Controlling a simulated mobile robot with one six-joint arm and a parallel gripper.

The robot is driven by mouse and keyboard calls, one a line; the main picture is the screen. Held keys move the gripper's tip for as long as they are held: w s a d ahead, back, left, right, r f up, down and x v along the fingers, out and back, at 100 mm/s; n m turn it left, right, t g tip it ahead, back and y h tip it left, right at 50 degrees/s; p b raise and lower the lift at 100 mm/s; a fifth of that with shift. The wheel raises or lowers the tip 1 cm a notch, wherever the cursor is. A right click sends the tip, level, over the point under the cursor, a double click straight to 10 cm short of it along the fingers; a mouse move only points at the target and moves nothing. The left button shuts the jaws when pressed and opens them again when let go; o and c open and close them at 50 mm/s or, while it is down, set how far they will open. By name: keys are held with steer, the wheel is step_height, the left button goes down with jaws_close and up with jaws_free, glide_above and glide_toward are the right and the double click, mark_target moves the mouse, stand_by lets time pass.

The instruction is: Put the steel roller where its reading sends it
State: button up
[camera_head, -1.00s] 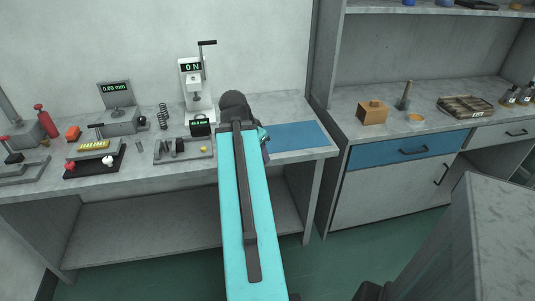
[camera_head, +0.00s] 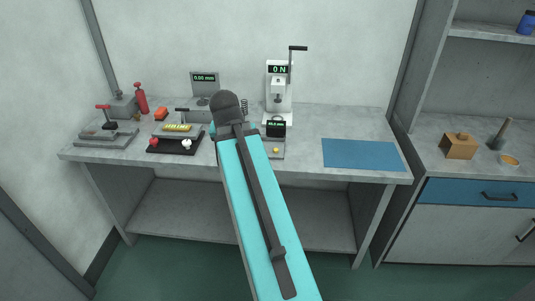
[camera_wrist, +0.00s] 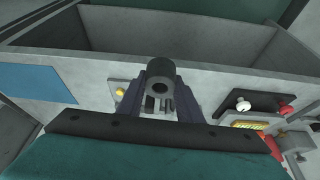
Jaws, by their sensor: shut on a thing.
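In the wrist view my gripper (camera_wrist: 160,98) is shut on a dark grey cylinder with a round bore in its end, which looks like the steel roller (camera_wrist: 154,74). The roller is held above the bench, its bored end facing the camera. The gauge (camera_head: 205,88) at the back shows about 0.00 mm. The white press (camera_head: 279,98) shows 0 N. A black box with a small display (camera_head: 275,125) stands in front of the press; its digits are too small to read.
A grey tray (camera_head: 273,153) is partly hidden by my arm. The blue mat (camera_head: 363,154) is bare. A wooden box (camera_head: 459,147) stands right.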

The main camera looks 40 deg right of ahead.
steer(key=w+a+r+n+y, duration=0.1)
steer(key=w+a+n, duration=0.2)
steer(key=a, duration=0.7)
steer(key=w+a+r+n+t+y, duration=0.1)
steer(key=w+a+n, duration=0.3)
steer(key=a, duration=0.6)
steer(key=w+a+r+n+y, duration=0.1)
steer(key=w+a+r+n, duration=0.1)
steer(key=a, duration=0.8)
steer(key=shift+w+a+r+n+t+y, duration=0.2)
steer(key=shift+w+a+n+t+y, duration=0.15)
steer(key=shift+w+n, duration=0.5)
